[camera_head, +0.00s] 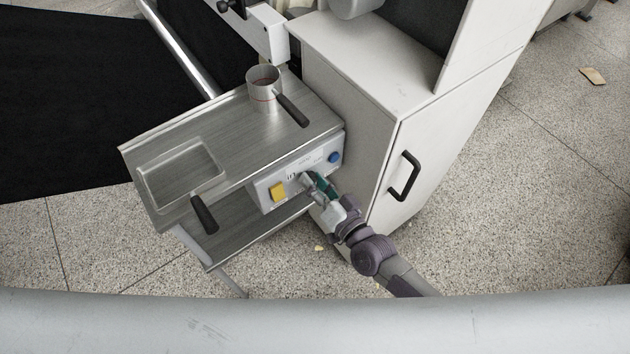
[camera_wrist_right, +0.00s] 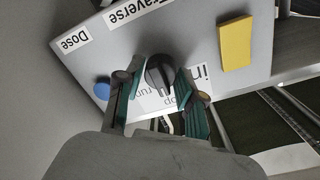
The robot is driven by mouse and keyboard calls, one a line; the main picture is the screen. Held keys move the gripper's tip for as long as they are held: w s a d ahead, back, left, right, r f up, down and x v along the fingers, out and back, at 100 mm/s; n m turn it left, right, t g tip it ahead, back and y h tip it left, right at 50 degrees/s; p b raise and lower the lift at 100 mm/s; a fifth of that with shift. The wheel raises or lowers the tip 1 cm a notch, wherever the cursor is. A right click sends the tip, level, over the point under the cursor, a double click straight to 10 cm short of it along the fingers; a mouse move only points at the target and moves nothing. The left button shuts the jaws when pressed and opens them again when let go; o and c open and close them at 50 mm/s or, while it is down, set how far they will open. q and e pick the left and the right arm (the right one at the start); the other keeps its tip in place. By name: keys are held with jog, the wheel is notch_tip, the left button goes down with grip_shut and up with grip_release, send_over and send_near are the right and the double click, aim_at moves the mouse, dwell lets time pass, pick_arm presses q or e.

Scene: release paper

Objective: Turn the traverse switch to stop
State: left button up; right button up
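The traverse switch (camera_wrist_right: 160,74) is a black rotary knob on a light control panel (camera_wrist_right: 198,40); its pointer position is hard to read. Labels reading "Traverse" and "Dose" show in the right wrist view. The "stop" and "run" print is partly covered by my fingers. My right gripper (camera_wrist_right: 158,82) has its teal-padded fingers on either side of the knob, with narrow gaps visible. In the head view my right gripper (camera_head: 318,182) is at the front of the panel (camera_head: 262,196) and hides the knob. My left gripper is out of view.
A yellow button (camera_wrist_right: 236,43) and a blue button (camera_wrist_right: 102,88) flank the knob. A steel table (camera_head: 225,130) above the panel holds a handled cup (camera_head: 263,90) and a shallow handled tray (camera_head: 178,172). A cabinet (camera_head: 425,150) stands right; floor in front is mostly clear.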

jog(key=shift+o, duration=1.3)
jog(key=v, duration=1.2)
